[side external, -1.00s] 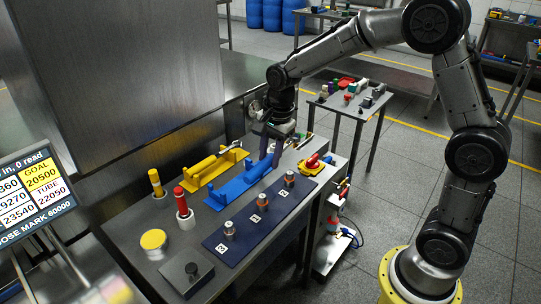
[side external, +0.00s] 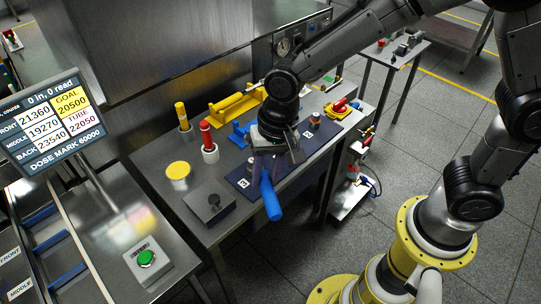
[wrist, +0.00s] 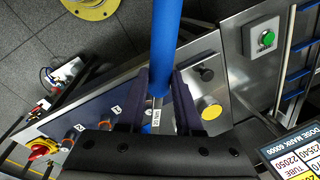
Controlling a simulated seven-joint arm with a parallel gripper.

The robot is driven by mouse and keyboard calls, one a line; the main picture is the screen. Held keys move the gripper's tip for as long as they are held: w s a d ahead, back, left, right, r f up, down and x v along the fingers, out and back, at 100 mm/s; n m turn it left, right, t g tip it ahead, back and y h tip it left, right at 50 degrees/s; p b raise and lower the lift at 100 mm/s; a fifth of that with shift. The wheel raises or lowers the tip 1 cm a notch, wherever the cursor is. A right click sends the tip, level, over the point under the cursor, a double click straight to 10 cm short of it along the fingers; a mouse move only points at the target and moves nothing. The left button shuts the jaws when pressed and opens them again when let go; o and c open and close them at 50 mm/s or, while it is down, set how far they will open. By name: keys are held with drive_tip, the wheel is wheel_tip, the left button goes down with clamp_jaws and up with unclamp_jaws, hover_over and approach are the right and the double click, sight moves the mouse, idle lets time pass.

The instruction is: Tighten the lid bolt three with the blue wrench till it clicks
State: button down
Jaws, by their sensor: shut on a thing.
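My gripper (side external: 263,160) is over the left part of the dark blue mat (side external: 291,160), shut on the blue wrench (side external: 270,200). The wrench's thick blue handle points toward the mat's front edge. In the wrist view the blue wrench (wrist: 166,40) runs up from between the fingers of my gripper (wrist: 160,88), with a small white label near them. The label for bolt three (side external: 243,183) shows on the mat left of my gripper; bolt three itself is hidden by the gripper. A bolt (side external: 314,121) stands uncovered at the mat's far end. Wrench head contact cannot be told.
A dark box with a black knob (side external: 211,205), a yellow-topped can (side external: 179,172) and red (side external: 206,134) and yellow (side external: 182,114) handled tools stand left of the mat. A yellow stand (side external: 236,104) is behind. A red-and-yellow item (side external: 343,105) is at the right.

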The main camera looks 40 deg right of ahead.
idle(0.3)
drive_tip(key=shift+f, duration=4.4)
drive_tip(key=shift+w+a, duration=0.1)
drive_tip(key=shift+w+a+m, duration=0.45)
drive_tip(key=shift+a+m, duration=0.25)
drive_tip(key=shift+m, duration=0.1)
drive_tip(key=shift+w+a+m, duration=0.25)
drive_tip(key=shift+a+m, duration=0.1)
drive_tip(key=shift+m, duration=0.05)
drive_tip(key=shift+w+a+m, duration=0.45)
drive_tip(key=shift+m, duration=0.05)
drive_tip(key=shift+w+a+m+h, duration=0.3)
drive_tip(key=shift+w+a+m, duration=0.2)
drive_tip(key=shift+w+m, duration=0.15)
